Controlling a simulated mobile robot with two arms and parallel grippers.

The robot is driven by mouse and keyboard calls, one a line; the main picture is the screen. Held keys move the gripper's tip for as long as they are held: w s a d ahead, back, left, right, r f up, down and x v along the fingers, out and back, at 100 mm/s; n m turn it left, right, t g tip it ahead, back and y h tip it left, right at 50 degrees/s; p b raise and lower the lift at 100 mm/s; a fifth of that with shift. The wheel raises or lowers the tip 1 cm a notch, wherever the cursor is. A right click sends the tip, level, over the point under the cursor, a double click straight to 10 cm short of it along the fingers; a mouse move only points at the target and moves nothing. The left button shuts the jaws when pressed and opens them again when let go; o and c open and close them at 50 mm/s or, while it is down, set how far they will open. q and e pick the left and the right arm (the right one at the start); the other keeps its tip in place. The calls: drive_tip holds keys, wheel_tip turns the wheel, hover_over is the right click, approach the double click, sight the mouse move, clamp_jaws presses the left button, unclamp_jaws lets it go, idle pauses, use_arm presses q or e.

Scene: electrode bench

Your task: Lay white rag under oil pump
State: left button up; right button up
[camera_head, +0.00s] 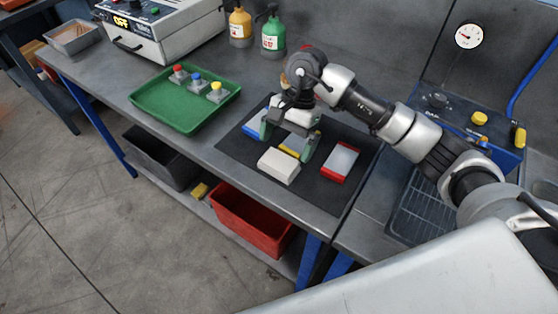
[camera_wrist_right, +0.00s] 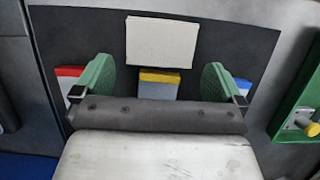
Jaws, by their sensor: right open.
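A thick off-white folded piece (camera_head: 278,166), which looks like the white rag, lies on the black mat (camera_head: 238,147); it also shows in the wrist view (camera_wrist_right: 160,42). My right gripper (camera_head: 286,142) is open and points down over the mat, just behind the white piece. Its green fingers are on either side of a yellow-and-grey block (camera_wrist_right: 159,85), apart from the white piece. A yellow pump bottle (camera_head: 240,26) and a green pump bottle (camera_head: 273,36) stand at the back; which is the oil pump I cannot tell. My left gripper is out of view.
A red-and-white block (camera_head: 340,161) and a partly hidden blue one (camera_head: 252,131) lie on the mat. A green tray (camera_head: 160,109) holds several coloured-top pieces. A control box (camera_head: 165,28) stands behind it. A sink (camera_head: 415,212) is at the right.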

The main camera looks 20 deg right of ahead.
sight(281, 158)
drive_tip(key=shift+p+x, duration=0.5)
drive_tip(key=shift+x, duration=1.45)
drive_tip(key=shift+a+r, duration=0.1)
drive_tip(key=shift+a, duration=0.05)
drive_tip(key=c, duration=0.7)
